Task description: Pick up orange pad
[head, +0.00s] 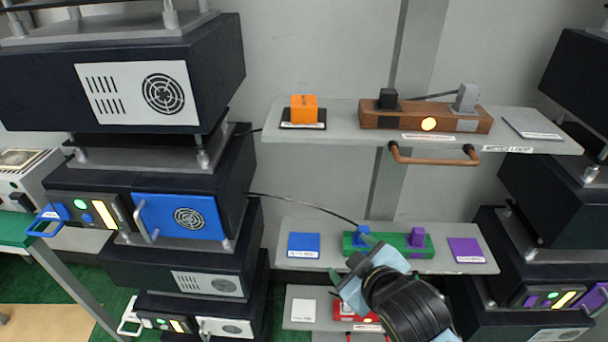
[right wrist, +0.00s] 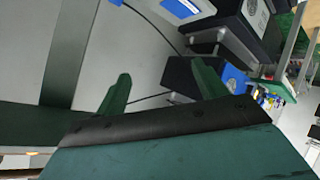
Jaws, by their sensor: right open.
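An orange block (head: 304,106), the only orange pad-like thing I see, sits on a dark flat base (head: 289,123) with a white label. It is at the left end of the upper grey shelf (head: 340,122) in the head view. My right gripper (head: 350,257) is open and empty, well below and to the right of the orange block, in front of the lower shelf. Its green fingers also show apart in the right wrist view (right wrist: 162,88), where no orange block is seen. My left gripper is in neither view.
The upper shelf carries a brown lever box (head: 385,116), with a copper handle (head: 432,160) below. The lower shelf (head: 332,240) holds a blue pad (head: 303,243), a green fixture (head: 405,252) and a purple pad (head: 466,248). Dark equipment racks (head: 120,70) stand left and right.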

